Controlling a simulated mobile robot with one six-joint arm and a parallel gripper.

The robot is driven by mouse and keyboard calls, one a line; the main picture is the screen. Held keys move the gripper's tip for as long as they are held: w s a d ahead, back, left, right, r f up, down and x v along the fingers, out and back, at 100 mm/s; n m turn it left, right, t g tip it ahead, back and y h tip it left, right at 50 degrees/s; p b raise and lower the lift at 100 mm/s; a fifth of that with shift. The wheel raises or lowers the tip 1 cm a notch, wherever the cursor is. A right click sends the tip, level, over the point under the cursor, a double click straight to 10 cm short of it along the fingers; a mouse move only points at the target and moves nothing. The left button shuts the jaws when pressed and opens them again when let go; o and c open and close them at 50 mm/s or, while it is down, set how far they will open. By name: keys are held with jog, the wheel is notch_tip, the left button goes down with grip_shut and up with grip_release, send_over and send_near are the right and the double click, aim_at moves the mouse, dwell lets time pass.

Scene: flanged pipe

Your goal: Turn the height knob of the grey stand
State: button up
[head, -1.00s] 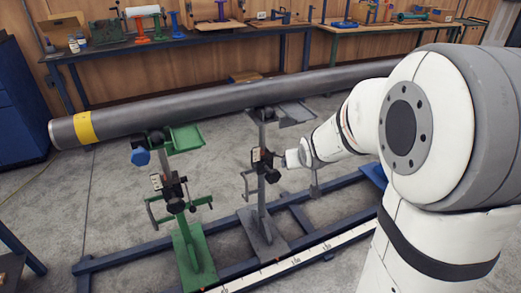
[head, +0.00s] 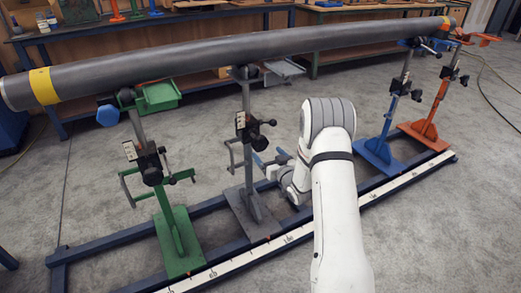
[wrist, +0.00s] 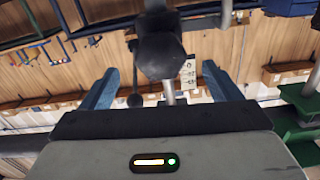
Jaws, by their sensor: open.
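The grey stand (head: 248,186) is upright under the long pipe (head: 200,60), second from the left. Its black clamp and knob (head: 266,123) are partway up the post, by a small white scale plate. My gripper (head: 271,157) is open, just right of the post and below the knob in the head view. In the wrist view a large dark knob (wrist: 160,55) shows ahead, in line with the gap between my two blue fingers (wrist: 161,80). I cannot tell whether it is inside the gap; no contact shows.
The green stand (head: 176,225) is on the left, with a tray (head: 160,97). Blue (head: 376,148) and orange (head: 428,128) stands are on the right. A blue floor frame with a white ruler (head: 300,232) joins the stands. Workbenches line the back wall.

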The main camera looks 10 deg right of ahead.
aim_at(261, 146)
jog(key=b+x, duration=0.1)
jog(key=x, duration=0.5)
jog(key=shift+w+a, duration=0.15)
jog(key=shift+w, duration=0.2)
jog(key=shift+c, duration=0.5)
jog(key=c, duration=0.9)
jog(key=shift+m, duration=0.4)
jog(key=m+b, duration=0.1)
jog(key=m, duration=0.2)
jog(key=shift+m, duration=2.5)
jog(key=shift+r, duration=0.1)
